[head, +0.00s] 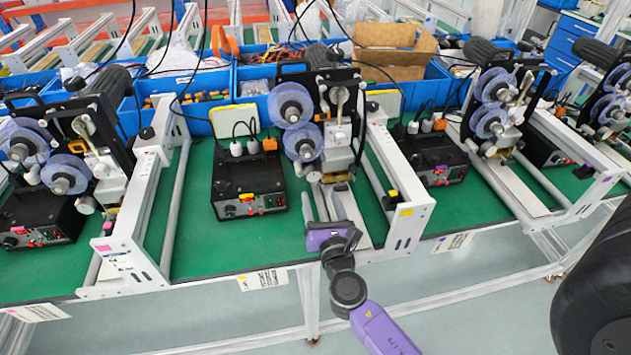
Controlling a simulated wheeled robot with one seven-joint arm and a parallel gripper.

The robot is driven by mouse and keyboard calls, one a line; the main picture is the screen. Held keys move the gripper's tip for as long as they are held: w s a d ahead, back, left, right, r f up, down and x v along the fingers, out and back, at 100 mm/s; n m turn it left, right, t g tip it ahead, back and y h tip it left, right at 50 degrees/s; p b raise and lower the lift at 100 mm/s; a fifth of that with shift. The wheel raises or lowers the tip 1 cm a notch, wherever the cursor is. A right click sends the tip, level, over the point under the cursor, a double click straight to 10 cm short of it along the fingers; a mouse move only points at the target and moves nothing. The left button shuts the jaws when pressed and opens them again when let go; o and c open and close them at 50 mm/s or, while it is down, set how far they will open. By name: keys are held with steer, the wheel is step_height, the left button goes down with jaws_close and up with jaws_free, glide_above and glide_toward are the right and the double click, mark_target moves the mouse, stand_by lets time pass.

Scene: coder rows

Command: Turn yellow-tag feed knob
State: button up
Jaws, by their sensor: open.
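A black control box (250,180) stands on the green bench mat at the middle coder. A small yellow tag (247,197) is on its front, with a small knob (229,211) at the left of that face and a red switch to the right. Another yellow tag (406,212) is on the white end frame right of this coder. I cannot tell for sure which knob is the feed knob. My gripper (327,237), with a purple body, is over the bench's front edge, right of and nearer than the box. It is open, touching no knob that I can see; its fingertips are hard to make out.
The middle coder (320,120) with its blue reels and white side frames (390,180) rises behind my gripper. Similar coders with black boxes stand left and right (435,160). Blue bins (210,85) line the back. Green mat is clear around the middle box.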

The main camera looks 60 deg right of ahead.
mark_target(314, 177)
steer(key=p+x, duration=0.1)
steer(key=x, duration=0.6)
steer(key=shift+w, duration=0.1)
jaws_close()
